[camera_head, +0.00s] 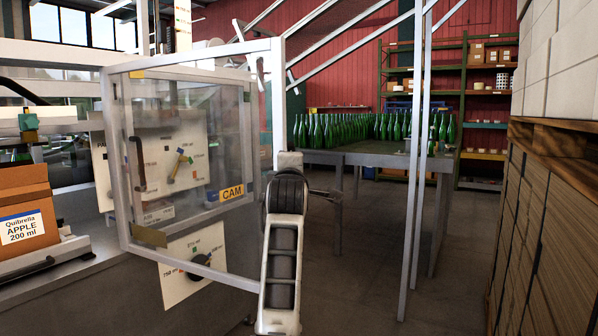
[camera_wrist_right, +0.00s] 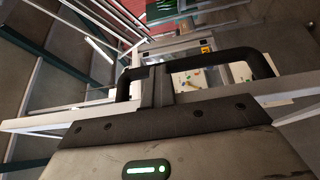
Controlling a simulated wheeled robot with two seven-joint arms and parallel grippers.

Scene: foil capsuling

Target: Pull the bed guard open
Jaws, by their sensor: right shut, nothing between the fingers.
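The bed guard (camera_head: 190,72) is a pale metal frame with clear panels and a yellow CAM label, left of centre in the head view. It stands at an angle to the machine behind it. My right arm rises in front of the guard's right post and hides its lower part. In the wrist view a black bar handle (camera_wrist_right: 215,60) is fixed along a pale frame bar. My right gripper (camera_wrist_right: 157,85) is shut and empty at this handle, its fingers overlapping it in the picture; I cannot tell if they touch. My left gripper is out of view.
A brown carton labelled APPLE (camera_head: 25,215) sits on the machine at the left. Green bottles (camera_head: 375,127) crowd a table behind. Thin metal posts (camera_head: 415,170) stand right of my arm, and stacked boxes (camera_head: 545,215) line the right edge. Floor shows between them.

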